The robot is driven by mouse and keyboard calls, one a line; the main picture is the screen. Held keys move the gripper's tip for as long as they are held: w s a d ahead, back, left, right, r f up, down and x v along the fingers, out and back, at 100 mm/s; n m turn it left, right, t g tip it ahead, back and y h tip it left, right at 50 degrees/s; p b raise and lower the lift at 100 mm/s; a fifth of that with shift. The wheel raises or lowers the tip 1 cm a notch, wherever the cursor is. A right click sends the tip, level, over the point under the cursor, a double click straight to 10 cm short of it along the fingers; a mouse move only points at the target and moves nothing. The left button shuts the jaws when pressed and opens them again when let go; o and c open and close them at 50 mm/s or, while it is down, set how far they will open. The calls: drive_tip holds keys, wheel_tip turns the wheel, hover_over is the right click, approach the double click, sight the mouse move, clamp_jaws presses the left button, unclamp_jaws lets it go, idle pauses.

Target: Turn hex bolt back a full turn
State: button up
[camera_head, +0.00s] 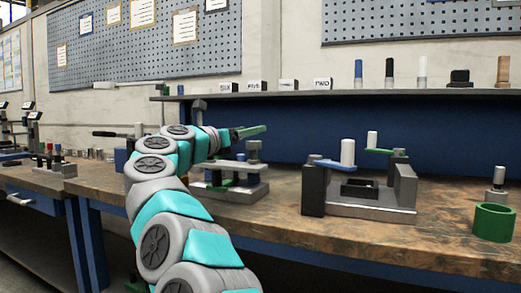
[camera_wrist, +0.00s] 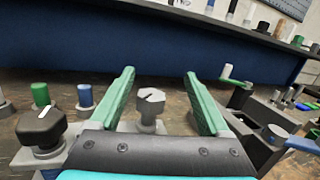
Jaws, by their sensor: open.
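In the head view my gripper (camera_head: 250,131) reaches over a bench fixture (camera_head: 232,192). The bolt's lower part is hidden behind my gripper body in the wrist view.
A black knob with a white mark (camera_wrist: 41,127) stands left of my gripper, with green (camera_wrist: 40,94) and blue (camera_wrist: 85,96) cylinders behind it. A second fixture (camera_head: 370,207) with a white handle (camera_head: 348,152) stands to the right. A green ring (camera_head: 494,222) sits near the bench's right end.

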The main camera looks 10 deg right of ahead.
sight(248, 145)
drive_tip(key=shift+m+g+y, duration=0.4)
drive_tip(key=shift+m+g, duration=0.1)
drive_tip(key=shift+g, duration=0.1)
drive_tip(key=f, duration=0.2)
drive_tip(key=a+f, duration=0.1)
drive_tip(key=f, duration=0.1)
drive_tip(key=shift+s+a, duration=0.1)
drive_tip(key=p+x, duration=0.2)
drive_tip(key=x, duration=0.5)
drive_tip(key=shift+w+d+p, duration=0.2)
drive_tip(key=shift+d+p, duration=0.1)
clamp_jaws()
